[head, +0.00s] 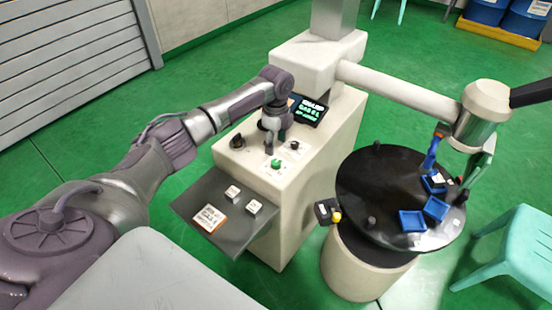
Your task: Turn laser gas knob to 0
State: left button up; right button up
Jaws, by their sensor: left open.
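A machine cabinet (298,215) with a cream body stands in the middle of the head view. Its sloped top panel holds a black knob (237,141) at the left, a small dark control (294,145) at the right and a green button (276,163) nearer the front. The labels are too small to read, so I cannot tell which control is the laser gas knob or where it points. My left gripper (269,148) is open and points down over the panel, between the black knob and the small control. It hides part of the panel. My right gripper is not in view.
A lit screen (308,110) stands behind the panel. A dark shelf (235,232) with a sign and white blocks juts out in front. At right are a round black table (350,200) with blue trays, an overhead machine arm (400,94) and a teal stool (520,245).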

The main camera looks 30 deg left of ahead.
aim_at(276, 162)
pick_arm(q)
notch_tip(276, 162, down, 8)
jog(key=shift+f, duration=0.1)
jog(key=shift+c, duration=0.2)
grip_shut()
dwell(0.4)
